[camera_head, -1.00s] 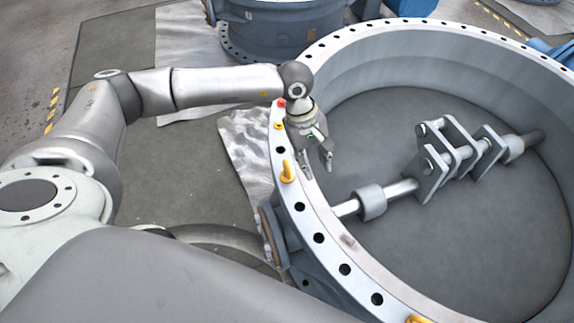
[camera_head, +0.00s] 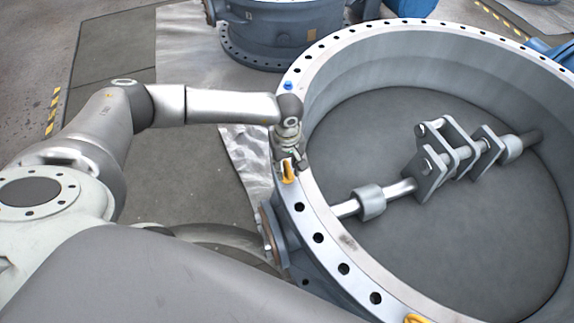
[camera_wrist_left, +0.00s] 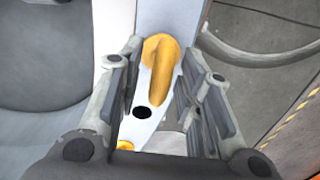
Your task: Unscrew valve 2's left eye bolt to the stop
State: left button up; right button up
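Valve 2 (camera_head: 318,238) is the large ring-shaped body with a pale, drilled flange. A yellow eye bolt (camera_head: 288,172) stands on the left part of the flange. My left gripper (camera_head: 289,160) is just above and behind this bolt in the head view. In the left wrist view the same eye bolt (camera_wrist_left: 165,68) stands between the two open fingers, with gaps visible on both sides. The finger pads do not appear to touch it. A second yellow eye bolt (camera_head: 416,319) shows at the bottom edge of the head view. My right gripper is not in view.
A shaft with bracket plates (camera_head: 437,165) crosses the inside of the ring. A smaller blue valve (camera_head: 275,35) stands behind, on a light sheet. In the wrist view a dark flange hole (camera_wrist_left: 143,112) and a yellow piece (camera_wrist_left: 125,145) lie nearer.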

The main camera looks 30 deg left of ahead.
pick_arm(q)
jog(key=shift+f, duration=0.25)
grip_shut()
jog(key=shift+n, duration=0.3)
